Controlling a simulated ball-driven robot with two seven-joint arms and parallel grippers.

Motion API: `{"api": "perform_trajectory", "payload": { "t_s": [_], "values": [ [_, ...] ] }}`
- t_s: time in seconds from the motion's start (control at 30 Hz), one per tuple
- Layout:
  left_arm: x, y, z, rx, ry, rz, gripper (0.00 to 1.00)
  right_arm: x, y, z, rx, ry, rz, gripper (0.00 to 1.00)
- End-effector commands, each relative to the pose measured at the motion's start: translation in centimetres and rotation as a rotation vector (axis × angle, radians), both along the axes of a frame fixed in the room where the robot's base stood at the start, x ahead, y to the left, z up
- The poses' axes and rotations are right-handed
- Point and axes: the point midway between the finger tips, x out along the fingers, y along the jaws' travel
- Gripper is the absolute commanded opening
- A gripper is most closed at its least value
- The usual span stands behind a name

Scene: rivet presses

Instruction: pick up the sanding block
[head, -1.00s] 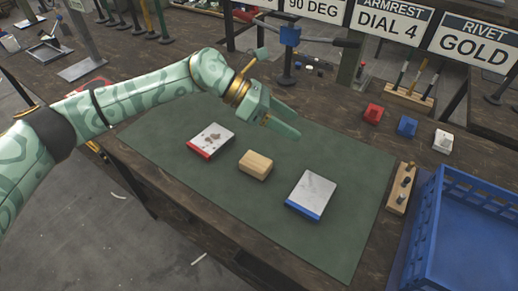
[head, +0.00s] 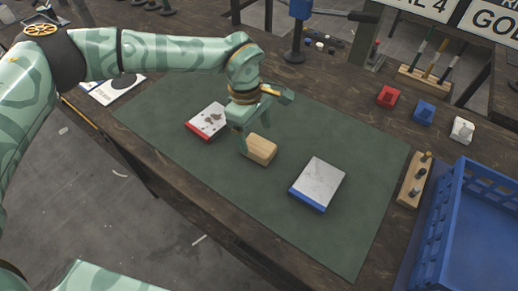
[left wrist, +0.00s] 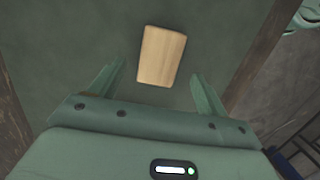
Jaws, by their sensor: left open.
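The sanding block (head: 262,149) is a small pale wooden block lying on the green mat (head: 330,245), between two flat plates. In the left wrist view the block (left wrist: 161,56) lies ahead of the fingertips, roughly centred between them. My left gripper (head: 243,140) is close to the block, at its left and above it in the head view. In the left wrist view my left gripper (left wrist: 158,80) is open, its two fingers apart with nothing between them. My right gripper is not in view.
A red-edged plate (head: 207,121) lies left of the block and a blue-edged plate (head: 318,183) right of it. A blue crate (head: 480,225) and a wooden peg holder (head: 410,188) stand at the right. Red, blue and white small blocks sit at the back right.

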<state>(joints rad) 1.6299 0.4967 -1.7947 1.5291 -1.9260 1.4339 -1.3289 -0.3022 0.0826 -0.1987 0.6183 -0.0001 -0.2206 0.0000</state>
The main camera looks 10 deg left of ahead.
Motion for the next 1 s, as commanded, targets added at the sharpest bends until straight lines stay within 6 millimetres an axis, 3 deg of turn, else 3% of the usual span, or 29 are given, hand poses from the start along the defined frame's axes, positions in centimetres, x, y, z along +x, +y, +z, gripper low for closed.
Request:
{"api": "perform_trajectory", "payload": {
  "t_s": [0.33,0.57,0.6,0.77,1.0],
  "values": [
    [-0.3,-1.0,-4.8,0.0,0.003,0.002,0.76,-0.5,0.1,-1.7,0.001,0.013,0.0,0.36],
    [-0.3,-1.1,-5.0,-0.001,-0.002,0.001,0.76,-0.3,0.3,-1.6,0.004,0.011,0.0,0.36],
    [-0.3,-1.1,-5.0,-0.001,-0.002,0.001,0.74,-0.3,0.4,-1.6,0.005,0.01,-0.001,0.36],
    [-0.3,-1.1,-5.0,0.0,-0.001,0.001,0.29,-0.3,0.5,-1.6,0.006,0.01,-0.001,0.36],
    [-0.3,-1.1,-5.0,0.0,-0.001,0.001,0.27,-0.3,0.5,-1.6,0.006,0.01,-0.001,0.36]
  ]
}}
